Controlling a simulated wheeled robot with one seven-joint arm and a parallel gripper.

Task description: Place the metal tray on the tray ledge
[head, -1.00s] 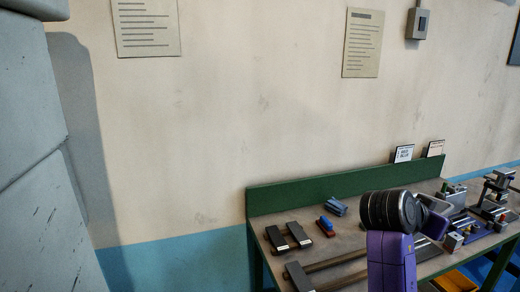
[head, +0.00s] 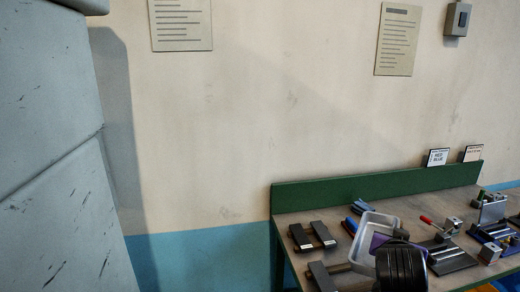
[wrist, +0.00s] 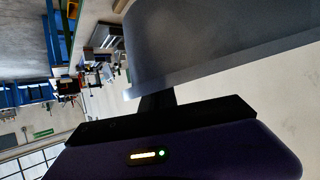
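The metal tray (head: 362,256) is grey and shallow with a raised rim. In the head view it appears raised above the bench, tilted, its near right side hidden by my dark arm link. In the wrist view the tray (wrist: 215,55) fills the upper right. My gripper (wrist: 156,100) meets the tray's edge there and appears shut on it; the fingertips are mostly hidden. I cannot tell for certain which thing is the tray ledge; a pair of dark blocks (head: 312,236) sits left of the tray.
The workbench (head: 295,215) has a green back rail (head: 375,188). Metal fixtures (head: 445,255) and a red-handled clamp (head: 440,228) crowd its right side. Two small cards (head: 438,157) stand behind the rail. A large grey-blue cabinet (head: 50,150) stands at the left.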

